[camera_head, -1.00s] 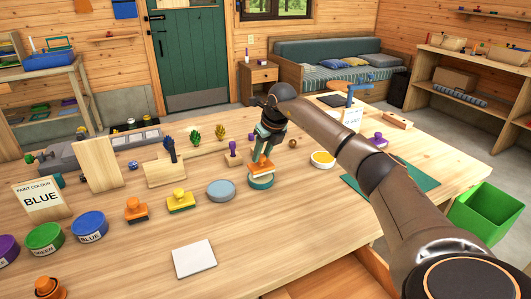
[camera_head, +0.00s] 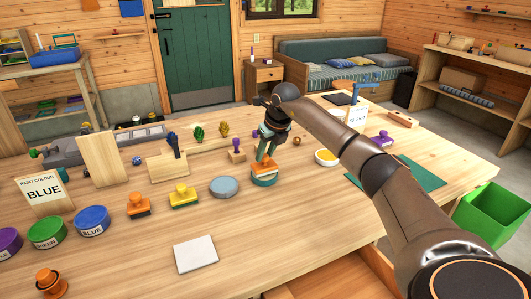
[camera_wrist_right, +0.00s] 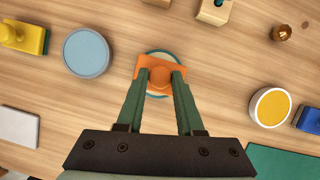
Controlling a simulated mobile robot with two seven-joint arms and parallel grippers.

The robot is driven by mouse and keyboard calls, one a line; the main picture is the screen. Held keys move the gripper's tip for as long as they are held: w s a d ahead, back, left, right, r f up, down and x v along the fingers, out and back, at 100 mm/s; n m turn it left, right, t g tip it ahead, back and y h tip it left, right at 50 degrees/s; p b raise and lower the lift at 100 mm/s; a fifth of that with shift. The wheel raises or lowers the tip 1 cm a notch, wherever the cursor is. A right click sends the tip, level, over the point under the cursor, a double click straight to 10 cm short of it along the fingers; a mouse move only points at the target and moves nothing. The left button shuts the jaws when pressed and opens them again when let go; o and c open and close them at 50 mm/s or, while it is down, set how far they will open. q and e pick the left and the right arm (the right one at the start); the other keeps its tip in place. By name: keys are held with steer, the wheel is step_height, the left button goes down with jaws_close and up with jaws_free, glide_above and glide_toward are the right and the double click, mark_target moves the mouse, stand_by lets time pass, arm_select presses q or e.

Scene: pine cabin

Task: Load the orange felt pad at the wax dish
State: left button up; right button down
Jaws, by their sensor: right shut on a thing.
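My right gripper (camera_head: 265,158) is shut on the orange felt pad (camera_head: 263,168), holding it by its knob. In the right wrist view the pad (camera_wrist_right: 152,66) sits between the green fingers, over a round teal-rimmed dish (camera_wrist_right: 164,94). This dish (camera_head: 264,181), which looks like the wax dish, stands on the table and is partly hidden by the pad. The pad is at or just above the dish's top; I cannot tell whether they touch. My left gripper is not in view.
A blue-grey round dish (camera_head: 224,187) stands left of the wax dish, and a white dish with yellow filling (camera_head: 326,157) to its right. Yellow (camera_head: 183,196) and orange (camera_head: 138,206) knobbed blocks stand further left. A white tile (camera_head: 195,252) lies in front. Bare table surrounds it.

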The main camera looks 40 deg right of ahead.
steer(key=shift+f, duration=0.4)
stand_by(0.3)
steer(key=shift+f, duration=0.1)
stand_by(1.4)
stand_by(0.4)
